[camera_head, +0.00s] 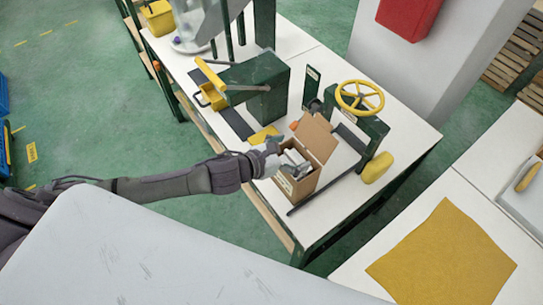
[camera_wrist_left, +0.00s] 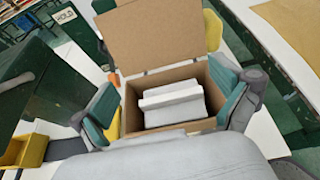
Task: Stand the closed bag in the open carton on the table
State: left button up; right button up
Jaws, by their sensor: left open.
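The open cardboard carton (camera_head: 318,142) stands on the white table with its lid flap raised at the back. The white closed bag (camera_head: 294,157) is inside it. In the left wrist view the bag (camera_wrist_left: 172,106) sits between the carton (camera_wrist_left: 160,32) walls with its folded top facing up; its base is hidden. My left gripper (camera_head: 272,148) is at the carton's left side, above its opening. Its teal-padded fingers are spread wide to either side of the bag in the left wrist view, with nothing between them touching the bag. My right gripper is not in view.
Behind the carton is a green press with a yellow handwheel (camera_head: 359,97). A green machine with a yellow lever (camera_head: 212,92) stands at left. A yellow sponge-like piece (camera_head: 376,167) lies right of the carton. A yellow cloth (camera_head: 440,255) lies on the right table.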

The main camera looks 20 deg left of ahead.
pick_arm(q)
jog(key=b+v, duration=0.2)
jog(key=v, duration=0.8)
jog(key=shift+s+a, duration=0.15)
jog(key=shift+s, duration=0.1)
